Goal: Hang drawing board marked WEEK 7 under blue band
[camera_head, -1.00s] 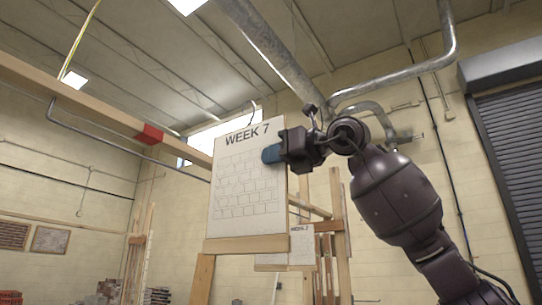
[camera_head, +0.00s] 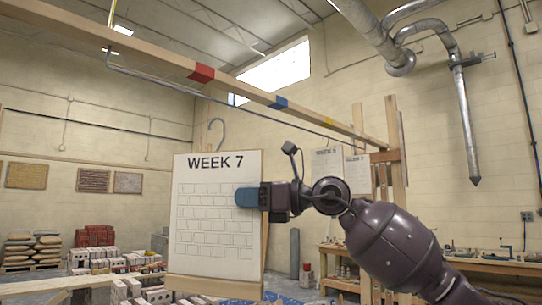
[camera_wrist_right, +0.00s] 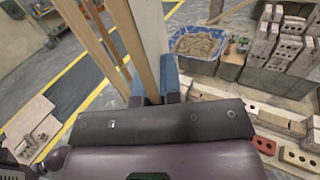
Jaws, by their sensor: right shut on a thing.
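The WEEK 7 drawing board (camera_head: 214,240) faces me in the head view, close to upright, with a brick pattern drawn on it and a grey hook (camera_head: 216,133) on its top. My right gripper (camera_head: 247,196) is shut on the board's right edge; in the right wrist view its blue fingers (camera_wrist_right: 154,85) clasp the board edge-on. The blue band (camera_head: 279,102) is on a wooden beam (camera_head: 240,88) above and to the right of the board. The hook is below the beam and the grey rail (camera_head: 170,78), apart from both. My left gripper is not in view.
The beam also carries a red band (camera_head: 201,73) and a yellow band (camera_head: 327,122). Other boards (camera_head: 327,163) hang at the far right end near wooden posts.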

